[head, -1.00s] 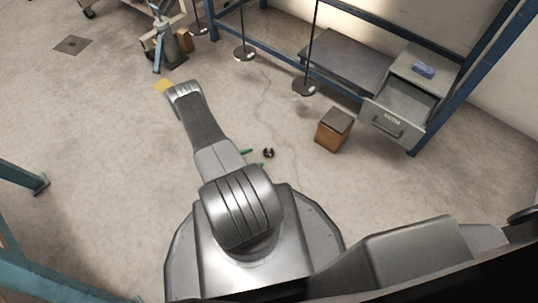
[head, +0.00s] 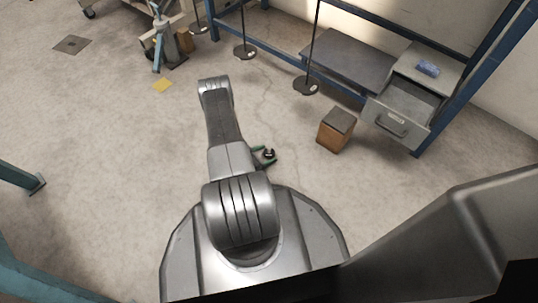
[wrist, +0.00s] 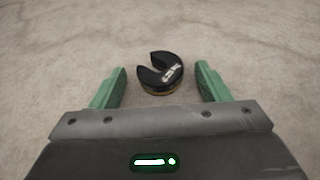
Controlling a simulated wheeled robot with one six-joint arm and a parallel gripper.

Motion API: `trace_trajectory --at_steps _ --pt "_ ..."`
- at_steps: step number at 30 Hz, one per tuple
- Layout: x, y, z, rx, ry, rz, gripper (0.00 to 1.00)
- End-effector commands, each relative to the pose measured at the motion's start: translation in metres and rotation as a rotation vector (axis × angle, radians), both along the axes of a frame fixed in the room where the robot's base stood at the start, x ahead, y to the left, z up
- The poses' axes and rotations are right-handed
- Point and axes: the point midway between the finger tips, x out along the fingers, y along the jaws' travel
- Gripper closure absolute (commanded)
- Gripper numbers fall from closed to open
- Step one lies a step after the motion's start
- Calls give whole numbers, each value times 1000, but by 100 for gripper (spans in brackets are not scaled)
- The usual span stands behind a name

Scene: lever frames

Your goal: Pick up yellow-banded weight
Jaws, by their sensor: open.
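The weight (wrist: 160,75) is a black slotted disc with a yellowish band around its lower edge. It lies on the concrete floor, and its slot opens to the upper left in the wrist view. It also shows small and dark in the head view (head: 270,155). My gripper (wrist: 160,84) has two green fingers spread wide, one on each side of the weight with a gap on both sides. In the head view the gripper (head: 267,156) is partly hidden behind my arm. Nothing is held.
A brown box (head: 335,132) stands on the floor to the right. Behind it is a grey cabinet with an open drawer (head: 396,119). Black post bases (head: 306,85) stand farther back. Floor around the weight is clear.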

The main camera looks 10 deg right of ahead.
Motion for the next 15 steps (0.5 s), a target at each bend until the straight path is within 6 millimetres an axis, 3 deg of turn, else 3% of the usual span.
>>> trace_trajectory --at_steps 3,10,15 --pt "0 0 0 0 0 0 32" --pt "0 0 0 0 -1 0 77" --pt "0 0 1 -1 -1 0 82"
